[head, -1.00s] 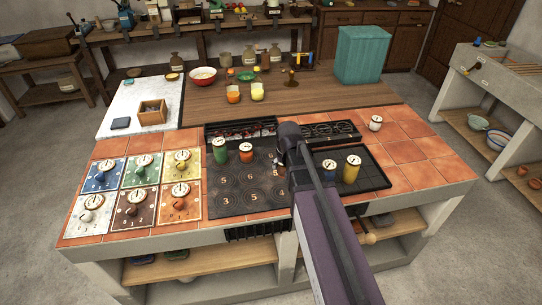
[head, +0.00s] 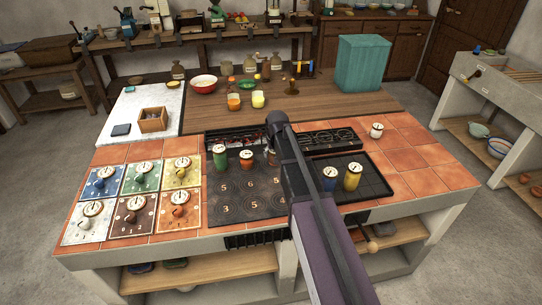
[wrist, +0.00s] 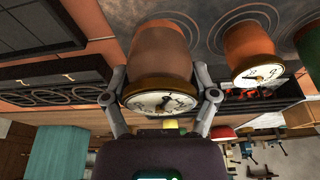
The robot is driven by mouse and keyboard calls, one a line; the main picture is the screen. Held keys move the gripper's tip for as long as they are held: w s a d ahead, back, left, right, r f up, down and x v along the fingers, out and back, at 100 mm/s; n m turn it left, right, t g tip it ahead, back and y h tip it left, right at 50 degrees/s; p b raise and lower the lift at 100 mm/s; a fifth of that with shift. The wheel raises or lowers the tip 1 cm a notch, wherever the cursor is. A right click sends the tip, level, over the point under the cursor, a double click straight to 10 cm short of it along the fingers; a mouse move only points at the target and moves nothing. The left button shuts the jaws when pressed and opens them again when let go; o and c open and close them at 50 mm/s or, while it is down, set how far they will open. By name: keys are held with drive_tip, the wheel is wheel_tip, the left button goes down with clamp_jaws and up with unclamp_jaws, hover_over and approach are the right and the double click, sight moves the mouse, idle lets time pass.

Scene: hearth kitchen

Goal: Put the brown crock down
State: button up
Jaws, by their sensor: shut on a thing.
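The brown crock (wrist: 160,55) with a white dial on its lid is between the two fingers of my gripper (wrist: 161,80) in the wrist view, which is upside down. In the head view a sliver of the crock (head: 271,158) shows beside my gripper (head: 275,145), over the back right of the black numbered hob (head: 238,197). My arm hides most of it. The crock's base is close to the hob surface; I cannot tell whether it touches.
A red-orange crock (head: 246,160) and a green crock (head: 220,157) stand to the left. A blue crock (head: 329,178) and a yellow crock (head: 352,176) stand on the black tray (head: 374,188) at right. The hob's front is clear.

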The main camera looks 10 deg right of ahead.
sight(271, 151)
drive_tip(key=shift+w+a+f, duration=0.15)
drive_tip(key=shift+w, duration=1.3)
drive_tip(key=shift+w, duration=0.1)
drive_tip(key=shift+w, duration=0.25)
drive_tip(key=shift+b+x, duration=1)
drive_tip(key=shift+a+f+b, duration=0.1)
drive_tip(key=shift+f+b, duration=0.8)
drive_tip(key=shift+f, duration=0.15)
drive_tip(key=o, duration=1.2)
